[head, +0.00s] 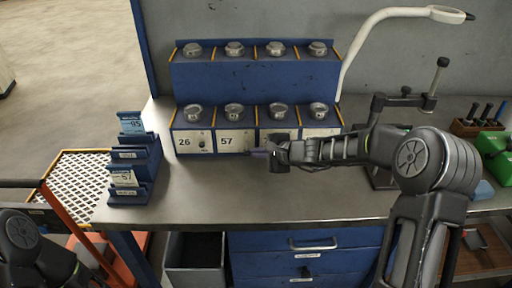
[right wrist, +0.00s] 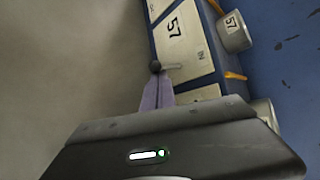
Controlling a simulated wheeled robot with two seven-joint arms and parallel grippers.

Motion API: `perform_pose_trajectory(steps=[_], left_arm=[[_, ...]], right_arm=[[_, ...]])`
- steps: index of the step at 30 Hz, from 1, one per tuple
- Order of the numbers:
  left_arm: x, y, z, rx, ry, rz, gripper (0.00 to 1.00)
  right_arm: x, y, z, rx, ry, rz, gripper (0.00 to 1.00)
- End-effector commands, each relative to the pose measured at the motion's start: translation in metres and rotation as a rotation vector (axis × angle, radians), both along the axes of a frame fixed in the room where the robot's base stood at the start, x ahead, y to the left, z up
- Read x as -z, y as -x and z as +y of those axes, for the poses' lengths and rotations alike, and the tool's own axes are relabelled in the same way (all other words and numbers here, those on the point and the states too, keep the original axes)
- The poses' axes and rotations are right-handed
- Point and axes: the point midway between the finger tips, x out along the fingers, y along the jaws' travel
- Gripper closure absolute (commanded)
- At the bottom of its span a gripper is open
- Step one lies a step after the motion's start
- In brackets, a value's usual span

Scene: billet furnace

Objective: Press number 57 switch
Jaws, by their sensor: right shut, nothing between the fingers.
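The panel labelled 57 (head: 227,141) is the second from the left on the lower row of the blue unit. It also shows in the right wrist view (right wrist: 176,28). There its switch, a short metal lever with a black ball tip (right wrist: 155,67), sticks out from the panel. My right gripper (head: 258,153) is shut and empty, in front of the right part of this panel. In the wrist view its fingertips (right wrist: 157,78) are right by the black ball; I cannot tell whether they touch it. The left gripper is not in view.
Panel 26 (head: 185,142) is left of 57; panels to the right are partly hidden by my right arm. A blue card rack (head: 133,170) stands left on the metal bench (head: 250,195). A white lamp arm (head: 375,22) rises behind.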

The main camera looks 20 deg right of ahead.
Motion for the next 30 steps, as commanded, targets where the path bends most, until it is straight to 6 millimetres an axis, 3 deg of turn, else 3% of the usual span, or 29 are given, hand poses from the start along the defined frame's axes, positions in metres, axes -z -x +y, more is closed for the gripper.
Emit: perform_pose_trajectory(steps=[1, 5, 14, 30], left_arm=[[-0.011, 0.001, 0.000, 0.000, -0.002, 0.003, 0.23], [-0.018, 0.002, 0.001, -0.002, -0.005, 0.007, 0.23], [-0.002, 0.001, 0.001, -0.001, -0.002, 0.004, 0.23], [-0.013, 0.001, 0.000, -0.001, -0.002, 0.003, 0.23]], right_arm=[[-0.008, 0.000, 0.002, -0.004, -0.004, 0.022, 1.00], [-0.009, 0.001, 0.001, -0.001, -0.008, 0.023, 1.00], [-0.016, 0.001, 0.003, -0.005, -0.007, 0.017, 1.00], [-0.029, 0.001, 0.001, -0.001, -0.008, 0.020, 1.00]])
